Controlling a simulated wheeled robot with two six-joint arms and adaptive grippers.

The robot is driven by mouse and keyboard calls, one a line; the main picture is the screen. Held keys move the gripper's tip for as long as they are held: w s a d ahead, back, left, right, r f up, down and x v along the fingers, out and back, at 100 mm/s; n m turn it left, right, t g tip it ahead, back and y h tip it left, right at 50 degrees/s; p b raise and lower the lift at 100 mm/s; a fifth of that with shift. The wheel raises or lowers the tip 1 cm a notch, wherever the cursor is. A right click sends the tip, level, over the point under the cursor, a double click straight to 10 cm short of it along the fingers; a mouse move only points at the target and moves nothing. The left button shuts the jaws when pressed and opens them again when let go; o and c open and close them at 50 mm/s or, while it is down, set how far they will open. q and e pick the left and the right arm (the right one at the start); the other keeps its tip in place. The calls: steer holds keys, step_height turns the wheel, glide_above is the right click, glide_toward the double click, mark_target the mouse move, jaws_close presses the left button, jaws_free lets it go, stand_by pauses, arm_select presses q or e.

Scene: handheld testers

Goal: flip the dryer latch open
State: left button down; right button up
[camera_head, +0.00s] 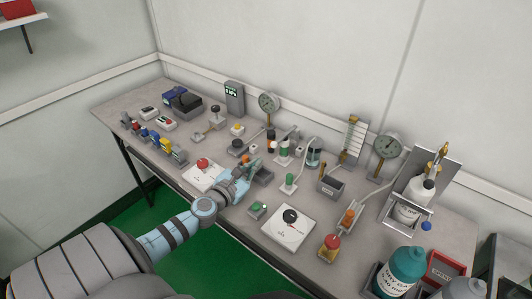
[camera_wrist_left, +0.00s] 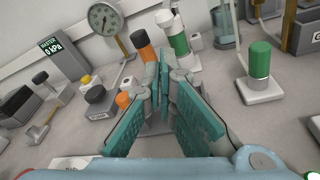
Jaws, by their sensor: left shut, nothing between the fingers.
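My left gripper (camera_head: 256,162) reaches over the bench from the left. In the left wrist view its teal fingers (camera_wrist_left: 164,78) meet at their tips, shut with nothing between them. Just beyond the tips stand an orange cylinder (camera_wrist_left: 144,46) and a green-and-white cylinder (camera_wrist_left: 179,42) on a grey fixture. In the head view the orange cylinder (camera_head: 271,135) and the green-and-white one (camera_head: 284,150) are behind the gripper. No part is clearly marked as the dryer latch; the fingers hide the lower fixture, and I cannot tell whether they touch it. My right gripper is not in view.
A green-topped post (camera_wrist_left: 260,62) stands to the right, with a black knob (camera_wrist_left: 97,94) and orange knob (camera_wrist_left: 123,100) to the left. A dial gauge (camera_wrist_left: 105,18) is behind. A white dial box (camera_head: 289,228) and several bottles occupy the bench's right part.

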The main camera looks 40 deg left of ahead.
arm_select(q)
steer(key=w, duration=0.4)
steer(key=w+a, duration=0.1)
steer(key=w, duration=0.2)
steer(key=shift+f, duration=0.35)
steer(key=shift+s, duration=0.1)
